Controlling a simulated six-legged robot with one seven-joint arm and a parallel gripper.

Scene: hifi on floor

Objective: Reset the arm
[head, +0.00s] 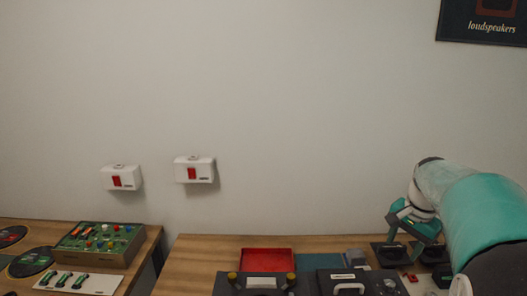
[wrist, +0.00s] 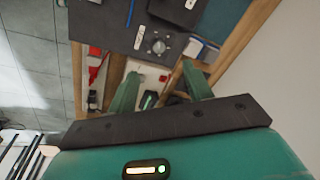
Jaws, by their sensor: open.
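My gripper (head: 412,238) is at the right of the head view, over the right end of the wooden table (head: 205,256). Its green fingers are apart and point down. In the wrist view the two green fingers (wrist: 160,80) stand open. Between and beyond them lies a white board (wrist: 150,72) with small dark and green parts. Nothing is seen held between the fingers. Whether the fingertips touch anything below cannot be told.
A red tray (head: 266,261), a black unit with two knobs (head: 262,288) and a black case with a white handle (head: 358,274) crowd the table. A green control panel (head: 100,243) stands on the left table. Two white boxes (head: 121,178) (head: 195,170) hang on the wall.

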